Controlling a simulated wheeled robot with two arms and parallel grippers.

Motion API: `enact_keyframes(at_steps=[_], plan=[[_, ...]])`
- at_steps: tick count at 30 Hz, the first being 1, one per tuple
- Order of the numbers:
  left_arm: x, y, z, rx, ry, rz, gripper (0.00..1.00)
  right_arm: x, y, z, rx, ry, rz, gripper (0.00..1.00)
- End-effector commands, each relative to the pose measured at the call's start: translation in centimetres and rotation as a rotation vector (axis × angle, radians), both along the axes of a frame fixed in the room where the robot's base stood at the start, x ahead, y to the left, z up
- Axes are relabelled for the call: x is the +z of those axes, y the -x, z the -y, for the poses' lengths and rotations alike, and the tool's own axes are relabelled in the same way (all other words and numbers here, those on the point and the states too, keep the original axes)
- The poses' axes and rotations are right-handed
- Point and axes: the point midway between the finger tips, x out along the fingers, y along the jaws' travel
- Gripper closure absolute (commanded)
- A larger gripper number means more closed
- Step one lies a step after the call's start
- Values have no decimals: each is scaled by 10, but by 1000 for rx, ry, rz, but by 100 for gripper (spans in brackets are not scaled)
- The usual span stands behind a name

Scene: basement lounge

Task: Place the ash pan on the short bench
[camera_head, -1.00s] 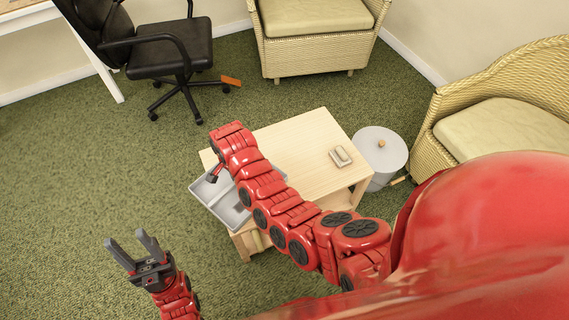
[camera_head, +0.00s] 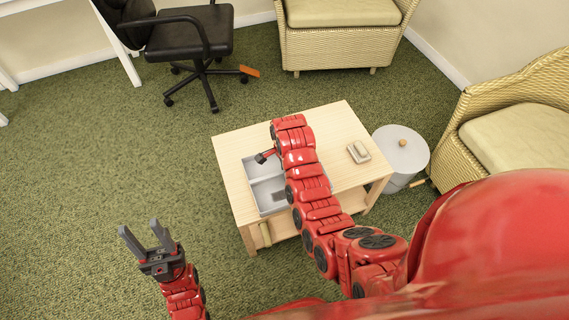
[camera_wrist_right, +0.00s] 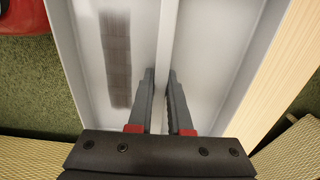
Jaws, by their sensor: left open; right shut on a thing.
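The ash pan is a grey, shallow, divided tray (camera_head: 263,187), partly covered by my right arm in the head view. It lies over the left part of the pale wooden short bench (camera_head: 235,150). I cannot tell whether it touches the bench top. In the right wrist view, my right gripper (camera_wrist_right: 160,78) is shut on the middle divider of the ash pan (camera_wrist_right: 210,70). My left gripper (camera_head: 141,228) is open and empty, left of the bench above the carpet.
A small pale block (camera_head: 358,152) sits on the right part of the bench top. A grey lidded bin (camera_head: 400,150) stands right of the bench. Wicker armchairs (camera_head: 520,135) and a black office chair (camera_head: 190,40) stand around. The green carpet at left is clear.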

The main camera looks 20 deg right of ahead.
Motion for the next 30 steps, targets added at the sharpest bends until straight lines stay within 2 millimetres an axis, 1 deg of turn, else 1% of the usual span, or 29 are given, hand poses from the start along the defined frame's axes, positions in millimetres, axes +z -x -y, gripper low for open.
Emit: enact_keyframes(at_steps=[1, 6, 14, 23, 26, 30], plan=[[-2, 0, 0, 0, 0, 0, 50, -1, -8, 2, 2, 0, -4, 100], [-6, 0, 0, 0, 0, 0, 50, -3, -33, 8, 1, 1, -4, 100], [-13, 0, 0, 0, 0, 0, 50, -5, -61, 14, 3, 1, 1, 100], [-16, 0, 0, 0, 0, 0, 50, -9, -69, 16, 1, -1, -1, 100], [-18, 0, 0, 0, 0, 0, 50, -18, -68, 15, 1, -1, -4, 100], [-25, 0, 0, 0, 0, 0, 50, -35, -67, 15, 3, -1, -5, 100]])
